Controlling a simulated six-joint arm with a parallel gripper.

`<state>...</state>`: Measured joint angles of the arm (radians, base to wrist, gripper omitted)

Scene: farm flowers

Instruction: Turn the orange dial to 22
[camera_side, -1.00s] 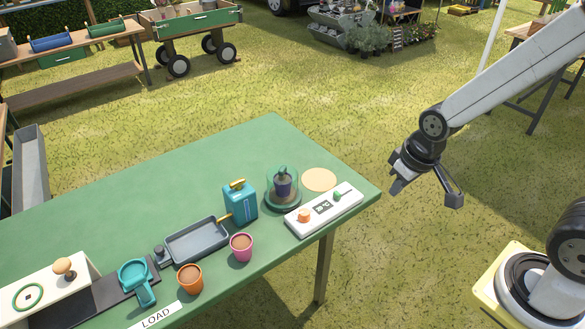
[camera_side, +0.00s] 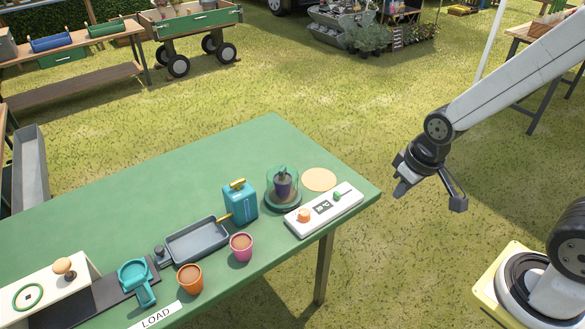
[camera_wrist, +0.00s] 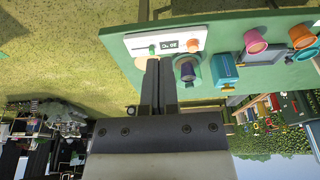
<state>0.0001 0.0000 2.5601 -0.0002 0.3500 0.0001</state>
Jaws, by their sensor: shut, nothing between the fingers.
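The orange dial (camera_side: 304,215) is on the left part of a white control panel (camera_side: 330,220) near the right corner of the green table. The dial also shows in the wrist view (camera_wrist: 193,46), right of the display there. My gripper (camera_side: 401,188) hangs in the air right of the table, apart from the panel and dial. In the wrist view its fingers (camera_wrist: 160,62) are together and empty, pointing towards the panel, with nothing touched.
A green knob (camera_side: 337,196) is on the panel's right part. A teal canister (camera_side: 240,203), a grey tray (camera_side: 197,240) and two pots stand farther left. The space between my gripper and the panel is clear.

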